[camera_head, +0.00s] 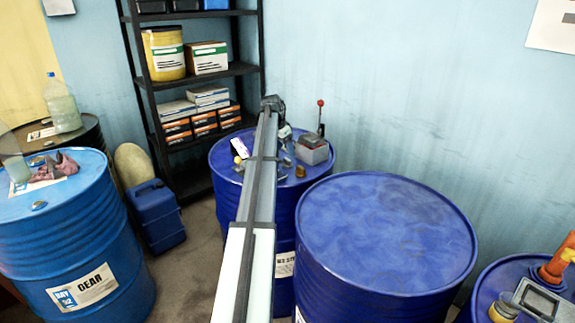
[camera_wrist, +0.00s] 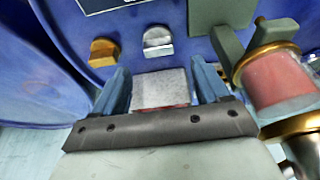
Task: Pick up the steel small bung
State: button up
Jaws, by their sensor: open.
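The steel small bung appears to be the silver, block-topped piece (camera_wrist: 158,40) on the blue drum top in the wrist view. It lies beyond my fingertips, roughly in line with the gap between them. A small silver piece (camera_head: 287,162), probably the same bung, shows near the drum's front in the head view. My gripper (camera_wrist: 160,67) is open, its two blue fingers apart and not touching the bung. A pale grey block with a red lower edge (camera_wrist: 160,88) shows between the fingers. In the head view my arm hides part of the drum top.
A brass bung (camera_wrist: 103,50) sits left of the steel one in the wrist view. A red, brass-ringed fitting (camera_wrist: 275,80) stands close by the right finger. On the drum (camera_head: 226,152) are a grey box (camera_head: 312,150) and a red-knobbed lever (camera_head: 320,115). A bare-topped drum (camera_head: 385,230) stands in front.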

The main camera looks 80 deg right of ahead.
aim_at(287, 159)
jog(key=shift+x, duration=2.55)
jog(key=shift+w+a, duration=0.1)
jog(key=shift+a, duration=0.05)
jog(key=shift+c, duration=0.2)
jog(key=c, duration=1.1)
jog(key=shift+c, duration=0.2)
